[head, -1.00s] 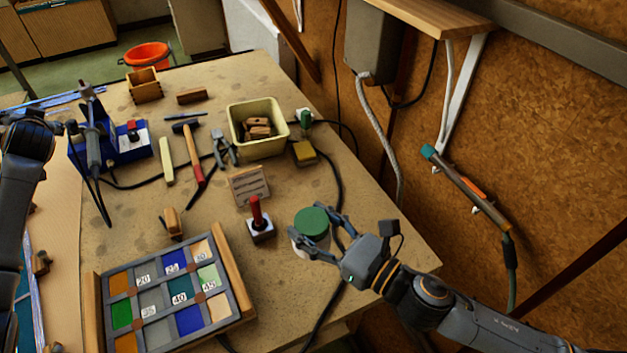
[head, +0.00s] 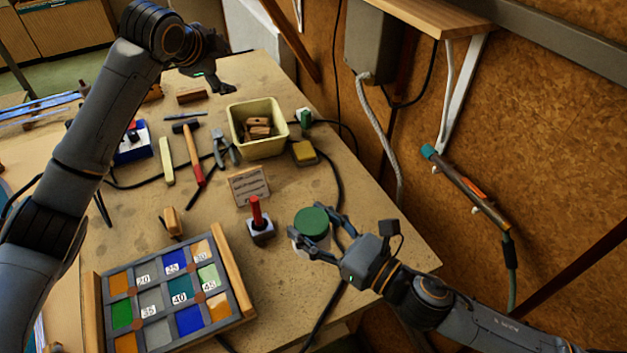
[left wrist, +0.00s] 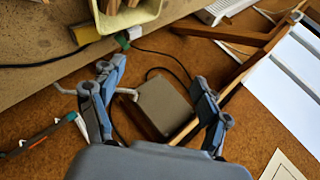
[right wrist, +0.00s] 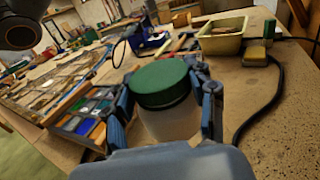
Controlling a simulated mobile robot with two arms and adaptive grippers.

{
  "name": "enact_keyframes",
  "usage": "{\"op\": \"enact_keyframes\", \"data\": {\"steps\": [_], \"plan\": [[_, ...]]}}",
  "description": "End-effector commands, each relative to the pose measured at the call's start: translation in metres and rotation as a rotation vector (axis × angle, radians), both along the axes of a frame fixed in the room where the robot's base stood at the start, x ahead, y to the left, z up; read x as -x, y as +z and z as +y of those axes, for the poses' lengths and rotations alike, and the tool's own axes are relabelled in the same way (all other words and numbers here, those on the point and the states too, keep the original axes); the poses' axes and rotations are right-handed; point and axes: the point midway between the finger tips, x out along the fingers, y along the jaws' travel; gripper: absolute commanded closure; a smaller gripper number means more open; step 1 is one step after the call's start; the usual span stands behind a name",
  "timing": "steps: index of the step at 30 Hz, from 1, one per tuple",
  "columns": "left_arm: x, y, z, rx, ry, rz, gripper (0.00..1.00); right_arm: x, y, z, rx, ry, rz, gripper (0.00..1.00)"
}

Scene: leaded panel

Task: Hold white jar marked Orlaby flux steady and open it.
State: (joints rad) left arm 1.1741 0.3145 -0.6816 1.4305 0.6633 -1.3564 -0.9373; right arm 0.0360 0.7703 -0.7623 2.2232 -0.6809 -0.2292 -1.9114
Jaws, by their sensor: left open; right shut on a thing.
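The white jar with a green lid stands upright near the bench's right edge; its lid (head: 312,222) shows in the head view. In the right wrist view the lid (right wrist: 160,84) sits on the pale jar body (right wrist: 172,122). No label on the jar is readable. My right gripper (head: 322,232) is shut around the jar body, below the lid, with a finger on either side (right wrist: 168,112). My left gripper (head: 222,86) is raised over the far part of the bench, away from the jar. In the left wrist view it is open and empty (left wrist: 160,95).
A glass panel frame (head: 172,338) lies front left. A cream bin (head: 262,150), pliers and hammer (head: 193,150) lie farther back. A cable runs behind the jar.

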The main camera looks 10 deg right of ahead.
Motion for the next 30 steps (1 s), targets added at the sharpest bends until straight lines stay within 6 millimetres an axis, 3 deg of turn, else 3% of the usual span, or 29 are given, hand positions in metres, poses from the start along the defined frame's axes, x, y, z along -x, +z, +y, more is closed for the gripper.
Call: {"op": "enact_keyframes", "data": {"steps": [1,6,12,16,21,25,30], "plan": [[0.014,0.000,-0.023,-0.061,-0.098,0.014,0.24,0.000,0.001,0.000,-0.001,0.000,-0.001,1.00],[0.069,-0.011,-0.086,-0.286,-0.456,0.067,0.24,0.000,0.001,0.000,-0.001,0.000,-0.002,1.00],[0.152,-0.030,-0.138,-0.582,-0.947,0.121,0.24,0.000,0.001,0.000,-0.001,0.000,-0.002,1.00],[0.207,-0.043,-0.152,-0.767,-1.282,0.156,0.24,0.000,0.001,0.000,-0.001,0.000,-0.002,1.00],[0.260,-0.055,-0.152,-0.941,-1.644,0.204,0.24,0.000,0.001,0.000,-0.001,0.000,-0.001,1.00],[0.280,-0.060,-0.148,-1.003,-1.800,0.228,0.24,0.000,0.001,0.000,-0.001,0.000,-0.001,1.00],[0.287,-0.071,-0.145,-1.021,-1.857,0.240,0.24,0.000,0.001,0.000,-0.001,0.000,-0.002,1.00]]}}
